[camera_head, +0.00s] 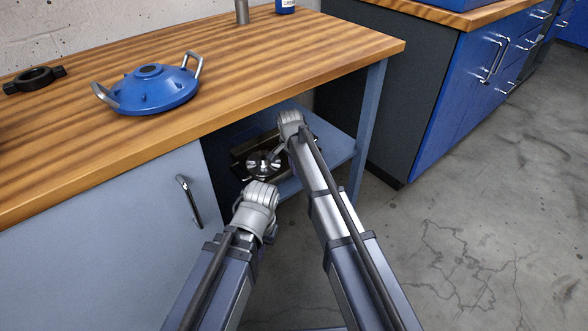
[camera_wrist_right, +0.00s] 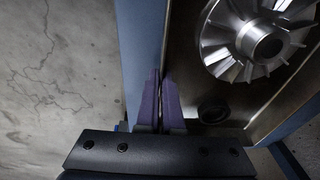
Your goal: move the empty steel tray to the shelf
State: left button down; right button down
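The steel tray (camera_head: 243,149) is in the open space under the workbench, at or just above the blue shelf (camera_head: 334,148); I cannot tell whether it rests there. It is not empty: a finned metal rotor (camera_head: 263,164) lies in it. The right wrist view shows the tray (camera_wrist_right: 184,45), the rotor (camera_wrist_right: 262,40) and a dark ring (camera_wrist_right: 213,112) in it. My right gripper (camera_wrist_right: 161,85) has its fingers close together around the tray's edge. In the head view my right gripper (camera_head: 289,120) is at the tray's far end. My left gripper (camera_head: 262,190) is at its near end, fingertips hidden.
The wooden bench top (camera_head: 230,55) overhangs the shelf. On it stand a blue housing with two handles (camera_head: 155,88) and a black clamp ring (camera_head: 34,79). A bench leg (camera_head: 367,125) bounds the shelf at right. A closed cabinet door (camera_head: 110,240) is at left.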

jog(key=shift+f+b, duration=0.5)
jog(key=shift+b, duration=0.1)
jog(key=c, duration=1.1)
grip_release()
jog(key=shift+o, duration=0.5)
jog(key=shift+a, duration=0.1)
jog(key=shift+r, duration=0.1)
jog(key=shift+w+a+r+p, duration=0.1)
jog(key=shift+r+p, duration=0.35)
jog(key=shift+p, duration=0.25)
notch_tip(320, 180, up, 7)
jog(key=s+p, duration=0.1)
jog(key=p, duration=0.6)
jog(key=shift+s+r, duration=0.15)
jog(key=shift+s, duration=0.1)
